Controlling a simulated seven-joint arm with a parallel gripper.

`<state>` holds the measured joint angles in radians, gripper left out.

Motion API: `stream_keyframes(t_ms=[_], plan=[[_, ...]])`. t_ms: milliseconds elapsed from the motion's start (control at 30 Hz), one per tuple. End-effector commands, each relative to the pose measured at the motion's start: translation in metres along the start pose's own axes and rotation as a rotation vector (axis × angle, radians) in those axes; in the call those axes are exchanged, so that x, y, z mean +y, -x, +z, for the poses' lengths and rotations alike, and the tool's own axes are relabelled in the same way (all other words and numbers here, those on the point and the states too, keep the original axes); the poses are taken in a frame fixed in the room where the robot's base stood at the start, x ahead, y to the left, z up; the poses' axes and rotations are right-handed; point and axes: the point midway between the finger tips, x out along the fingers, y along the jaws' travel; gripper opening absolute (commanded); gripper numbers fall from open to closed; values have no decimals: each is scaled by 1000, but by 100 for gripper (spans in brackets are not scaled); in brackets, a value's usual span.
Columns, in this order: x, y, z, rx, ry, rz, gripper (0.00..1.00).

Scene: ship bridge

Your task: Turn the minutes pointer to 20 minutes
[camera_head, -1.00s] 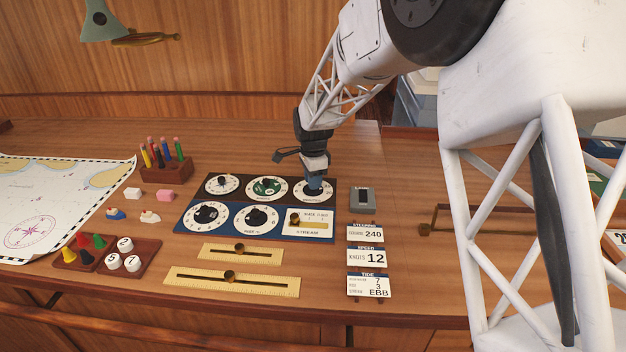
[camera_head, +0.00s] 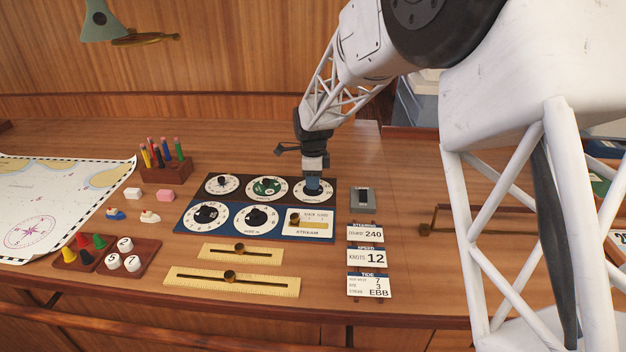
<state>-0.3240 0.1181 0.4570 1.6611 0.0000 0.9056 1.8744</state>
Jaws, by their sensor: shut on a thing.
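The minutes dial (camera_head: 301,196) is the white round dial at the top right of the dial panel. My gripper (camera_head: 313,186) points straight down over its middle and is shut on the knob of the minutes pointer. The gripper hides the knob and much of the dial face, so I cannot read where the pointer stands. The dial panel (camera_head: 272,206) has a dark upper row and a blue lower row.
Other dials, such as the green-centred dial (camera_head: 266,187), sit close to the left. A grey box (camera_head: 362,205) stands just right of the panel, above several cards (camera_head: 366,257). Wooden sliders (camera_head: 232,282) lie in front. A pencil block (camera_head: 166,173) stands at the back left.

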Motion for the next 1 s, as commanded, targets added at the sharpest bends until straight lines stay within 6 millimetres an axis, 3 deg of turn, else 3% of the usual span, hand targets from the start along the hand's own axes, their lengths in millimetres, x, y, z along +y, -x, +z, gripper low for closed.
stream_keyframes(t_ms=[67, 100, 267, 667, 1000], plan=[[-1, 2, 0, -1, 0, -2, 1], [-1, 2, 0, -1, 0, -2, 28], [0, 1, 0, 0, 1, -2, 51], [0, 4, 0, 0, 1, -1, 51], [0, 38, 0, 0, 1, -1, 51]])
